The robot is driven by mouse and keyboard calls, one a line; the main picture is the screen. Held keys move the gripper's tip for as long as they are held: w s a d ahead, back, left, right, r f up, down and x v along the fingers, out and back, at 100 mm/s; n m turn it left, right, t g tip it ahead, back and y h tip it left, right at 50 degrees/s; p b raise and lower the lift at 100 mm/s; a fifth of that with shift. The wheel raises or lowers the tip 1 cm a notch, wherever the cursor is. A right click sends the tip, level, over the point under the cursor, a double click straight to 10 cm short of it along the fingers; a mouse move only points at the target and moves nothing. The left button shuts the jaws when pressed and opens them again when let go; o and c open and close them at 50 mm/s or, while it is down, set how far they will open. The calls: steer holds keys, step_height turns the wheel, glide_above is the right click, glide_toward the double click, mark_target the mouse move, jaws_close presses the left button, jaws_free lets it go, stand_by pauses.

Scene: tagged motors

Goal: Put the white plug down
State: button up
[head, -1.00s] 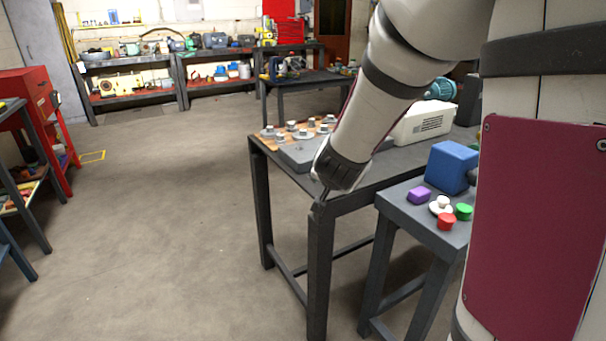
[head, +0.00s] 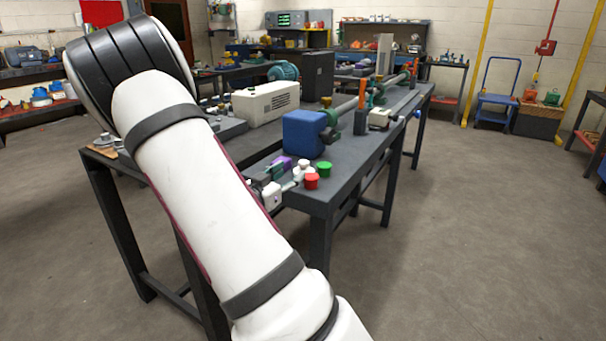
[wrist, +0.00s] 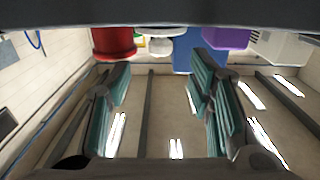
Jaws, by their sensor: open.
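The white plug (head: 304,167) stands on the near end of the dark table (head: 335,195), between the red plug (head: 312,182), the green plug (head: 324,169) and the purple block (head: 285,161). My gripper (head: 283,178) is low at that table end, just left of the white plug. In the wrist view my gripper (wrist: 160,100) has its two teal-padded fingers wide apart with nothing between them. The white plug (wrist: 160,46) shows upside down beyond the fingertips, apart from them, between the red plug (wrist: 113,42) and the purple block (wrist: 225,38).
A blue box (head: 303,134) stands just behind the plugs. A white ribbed case (head: 264,102) and a teal motor (head: 284,72) are farther back. The floor (head: 450,230) to the right is clear.

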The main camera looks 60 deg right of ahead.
mark_target(301, 164)
steer(key=d, duration=0.2)
steer(key=d+b, duration=0.1)
steer(key=d, duration=0.5)
steer(key=shift+w+d, duration=0.25)
steer(key=shift+w, duration=0.1)
steer(key=c, duration=1.1)
